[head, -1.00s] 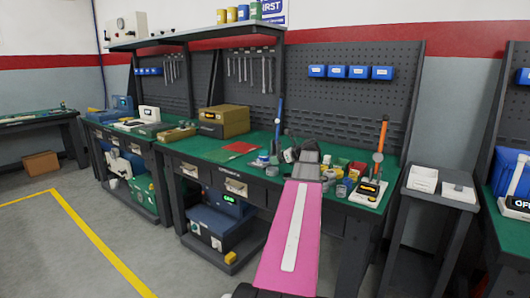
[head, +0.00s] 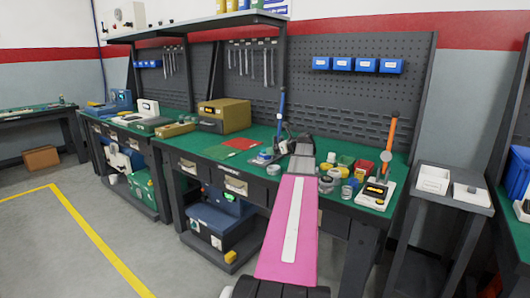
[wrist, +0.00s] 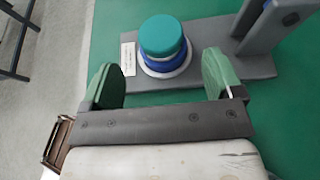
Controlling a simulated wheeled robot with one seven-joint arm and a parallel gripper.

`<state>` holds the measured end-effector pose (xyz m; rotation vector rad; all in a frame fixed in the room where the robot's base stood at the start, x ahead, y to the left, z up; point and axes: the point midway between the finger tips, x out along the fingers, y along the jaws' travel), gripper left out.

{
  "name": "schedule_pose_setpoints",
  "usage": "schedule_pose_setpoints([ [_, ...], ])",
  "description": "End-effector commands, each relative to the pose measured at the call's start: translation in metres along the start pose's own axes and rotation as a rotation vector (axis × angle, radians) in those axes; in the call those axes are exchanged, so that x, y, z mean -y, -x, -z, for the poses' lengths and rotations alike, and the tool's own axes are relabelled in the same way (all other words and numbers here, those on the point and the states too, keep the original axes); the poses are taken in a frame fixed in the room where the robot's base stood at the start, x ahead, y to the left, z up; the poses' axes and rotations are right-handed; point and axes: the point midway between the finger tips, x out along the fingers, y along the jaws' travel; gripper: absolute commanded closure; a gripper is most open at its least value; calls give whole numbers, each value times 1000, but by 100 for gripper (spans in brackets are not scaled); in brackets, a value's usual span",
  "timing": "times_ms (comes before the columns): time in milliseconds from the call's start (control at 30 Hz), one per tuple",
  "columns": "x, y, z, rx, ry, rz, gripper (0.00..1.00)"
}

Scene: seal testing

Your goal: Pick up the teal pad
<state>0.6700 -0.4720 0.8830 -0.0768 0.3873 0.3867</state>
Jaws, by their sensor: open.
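The teal pad (wrist: 163,35) is a round disc, seen from above in the wrist view. It lies on top of a blue round piece (wrist: 165,60) with a white ring below, on the grey base of a stand (wrist: 205,47). In the head view the stand's blue post (head: 281,108) rises from the bench beside my gripper (head: 287,147). My gripper (wrist: 161,78) is open and empty, its two green-padded fingers spread apart. In the wrist view the pad shows beyond the fingertips, between their lines, and nothing touches it.
The green-topped bench (wrist: 115,30) surrounds the stand. A grey upright (wrist: 262,20) rises from its base right of the pad. Several small jars and a tester with an orange handle (head: 390,135) stand to the right. A red sheet (head: 242,143) lies to the left.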

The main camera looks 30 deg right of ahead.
Motion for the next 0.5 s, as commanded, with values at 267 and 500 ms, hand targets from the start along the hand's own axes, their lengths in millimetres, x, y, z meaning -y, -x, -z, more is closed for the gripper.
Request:
schedule_pose_setpoints([
  [267,2,-38,-6,0,-1,-2,14],
  [500,2,-47,-6,0,0,0,14],
])
